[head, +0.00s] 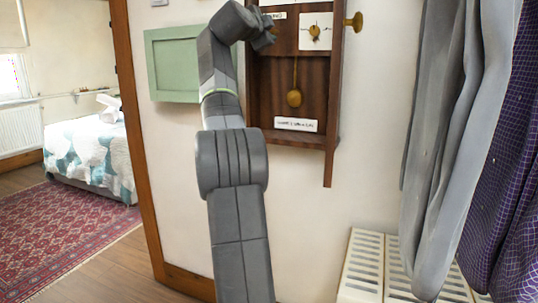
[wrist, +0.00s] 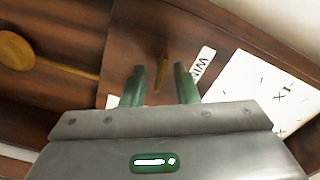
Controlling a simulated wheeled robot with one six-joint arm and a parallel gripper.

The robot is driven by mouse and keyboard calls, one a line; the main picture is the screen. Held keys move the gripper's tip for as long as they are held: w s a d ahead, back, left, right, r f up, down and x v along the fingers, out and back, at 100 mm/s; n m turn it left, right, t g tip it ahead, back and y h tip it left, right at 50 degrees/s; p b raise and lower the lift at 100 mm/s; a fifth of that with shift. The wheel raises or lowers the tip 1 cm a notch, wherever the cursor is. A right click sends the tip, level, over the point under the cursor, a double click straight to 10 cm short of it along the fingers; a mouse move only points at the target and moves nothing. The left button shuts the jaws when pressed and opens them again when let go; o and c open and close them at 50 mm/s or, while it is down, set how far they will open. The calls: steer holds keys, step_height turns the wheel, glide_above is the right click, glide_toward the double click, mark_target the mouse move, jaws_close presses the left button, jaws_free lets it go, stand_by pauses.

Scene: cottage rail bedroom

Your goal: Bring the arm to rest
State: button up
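My arm is raised in front of a dark wooden wall clock (head: 330,110) in the head view. My gripper (head: 268,38) is at the upper left of the clock case, close to its front. In the wrist view, my gripper (wrist: 160,68) has its two green fingers apart. A thin brass piece (wrist: 161,78) shows in the gap between them, with space on both sides. I cannot tell how deep it lies between the fingers. The clock's white dial (head: 316,32) is to the right of the gripper; it also shows in the wrist view (wrist: 268,92).
A green panel (head: 172,70) is behind my arm. Grey cloth (head: 445,130) hangs at right above a white slatted radiator (head: 362,262). A doorway opens at left.

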steer(key=shift+n+p, duration=0.5)
steer(key=shift+n, duration=2.8)
steer(key=shift+s, duration=0.1)
